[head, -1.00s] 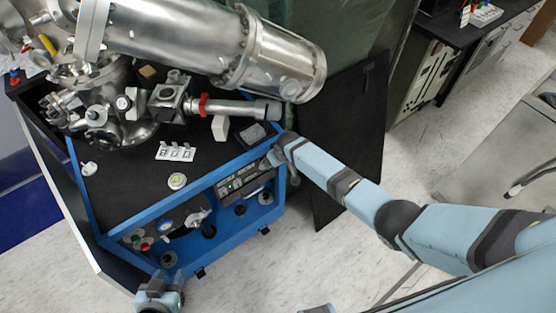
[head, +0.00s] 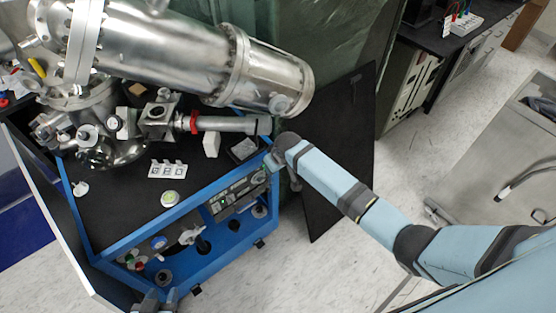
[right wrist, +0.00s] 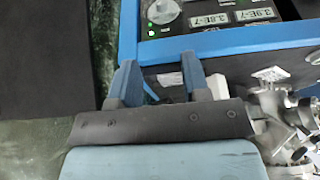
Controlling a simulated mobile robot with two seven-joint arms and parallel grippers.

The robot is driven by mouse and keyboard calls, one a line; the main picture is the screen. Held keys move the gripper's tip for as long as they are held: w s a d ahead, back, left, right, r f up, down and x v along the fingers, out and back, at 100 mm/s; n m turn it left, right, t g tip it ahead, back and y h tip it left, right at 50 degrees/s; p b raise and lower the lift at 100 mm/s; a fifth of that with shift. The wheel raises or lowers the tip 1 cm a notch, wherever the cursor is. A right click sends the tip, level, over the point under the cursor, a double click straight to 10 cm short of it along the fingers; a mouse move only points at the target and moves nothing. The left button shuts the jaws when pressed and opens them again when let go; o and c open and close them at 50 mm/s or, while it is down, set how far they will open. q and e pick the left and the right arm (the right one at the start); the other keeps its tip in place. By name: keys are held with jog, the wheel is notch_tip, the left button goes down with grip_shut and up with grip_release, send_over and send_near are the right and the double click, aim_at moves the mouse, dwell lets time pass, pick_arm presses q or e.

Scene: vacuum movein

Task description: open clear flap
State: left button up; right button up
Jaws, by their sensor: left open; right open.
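A clear flap cannot be picked out for certain in either view. A white piece with three square openings (head: 167,170) lies on the black top of the blue-framed cart (head: 120,215). A control panel (head: 238,190) is set in the cart's front; its lit displays also show upside down in the right wrist view (right wrist: 240,17). My right gripper (right wrist: 160,75) is open beside the cart's blue frame, with nothing clearly held between its fingers. In the head view its tips are mostly hidden at the cart's right corner. My left gripper (head: 159,297) is open and low, below the cart's front left.
A large steel cylinder (head: 175,55) and chamber fittings overhang the cart top. A round green-and-white item (head: 169,199) lies near its front edge. A dark board (head: 340,150) stands right of the cart. The floor in front (head: 290,270) is clear.

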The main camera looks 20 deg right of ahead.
jog(key=shift+v, duration=2)
